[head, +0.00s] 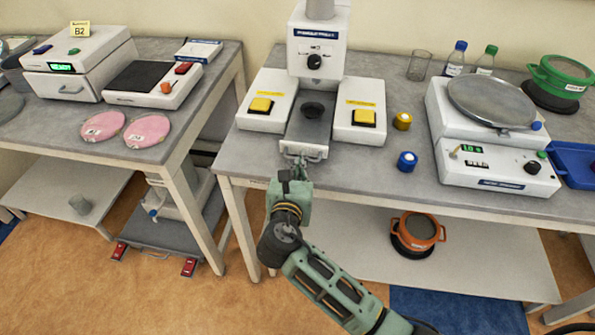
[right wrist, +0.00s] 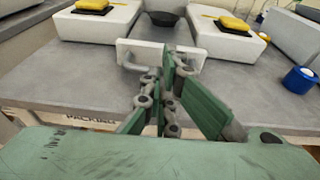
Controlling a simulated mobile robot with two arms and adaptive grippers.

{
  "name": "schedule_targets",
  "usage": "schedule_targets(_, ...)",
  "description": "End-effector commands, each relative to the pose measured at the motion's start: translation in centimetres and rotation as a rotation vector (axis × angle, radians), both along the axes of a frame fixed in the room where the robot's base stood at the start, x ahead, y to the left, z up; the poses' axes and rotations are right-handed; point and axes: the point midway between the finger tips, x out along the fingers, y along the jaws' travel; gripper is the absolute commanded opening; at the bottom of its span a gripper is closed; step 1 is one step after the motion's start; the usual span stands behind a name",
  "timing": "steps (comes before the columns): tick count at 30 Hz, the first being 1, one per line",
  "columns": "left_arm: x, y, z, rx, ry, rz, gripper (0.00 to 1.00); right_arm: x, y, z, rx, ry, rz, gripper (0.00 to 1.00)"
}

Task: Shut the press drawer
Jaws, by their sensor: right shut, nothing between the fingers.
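The tablet press (head: 318,50) stands at the back of the middle table. Its drawer (head: 307,132) sticks out toward me between two white side blocks, with a dark round bowl on it. The drawer's front plate with its handle (head: 314,154) is near the table's front edge. My right gripper (head: 298,165) is shut and empty, right at the drawer front. In the right wrist view its fingers (right wrist: 167,85) overlap the drawer's front plate (right wrist: 135,52); I cannot tell whether they touch it. My left gripper is not in view.
Side blocks with yellow buttons (head: 265,104) (head: 361,116) flank the drawer. Yellow (head: 402,121) and blue (head: 407,161) small pots stand to the right, beside a balance (head: 490,110). An orange pot (head: 417,230) sits on the lower shelf. The table front right of my gripper is clear.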

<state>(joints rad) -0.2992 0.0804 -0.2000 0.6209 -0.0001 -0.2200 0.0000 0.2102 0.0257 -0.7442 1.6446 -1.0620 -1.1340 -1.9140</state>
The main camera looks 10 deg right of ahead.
Motion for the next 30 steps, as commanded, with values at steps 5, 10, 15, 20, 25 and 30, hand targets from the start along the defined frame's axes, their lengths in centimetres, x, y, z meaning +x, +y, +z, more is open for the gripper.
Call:
schedule_targets(5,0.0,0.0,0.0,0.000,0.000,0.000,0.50,0.1,0.0,0.0,0.000,0.000,0.000,0.00)
schedule_targets(10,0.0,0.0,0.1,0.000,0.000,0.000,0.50,0.3,-0.1,0.1,-0.001,-0.001,0.000,0.00)
schedule_targets(15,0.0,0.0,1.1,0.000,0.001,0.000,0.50,3.0,-1.0,0.5,-0.005,-0.004,-0.002,0.00)
schedule_targets(20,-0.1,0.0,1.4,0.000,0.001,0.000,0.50,5.9,-1.9,0.2,-0.003,-0.003,-0.003,0.00)
schedule_targets(25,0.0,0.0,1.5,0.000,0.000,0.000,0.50,7.2,-2.4,0.1,-0.001,-0.001,-0.002,0.00)
schedule_targets(30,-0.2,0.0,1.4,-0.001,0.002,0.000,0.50,7.3,-2.5,0.1,-0.001,-0.003,-0.003,0.00)
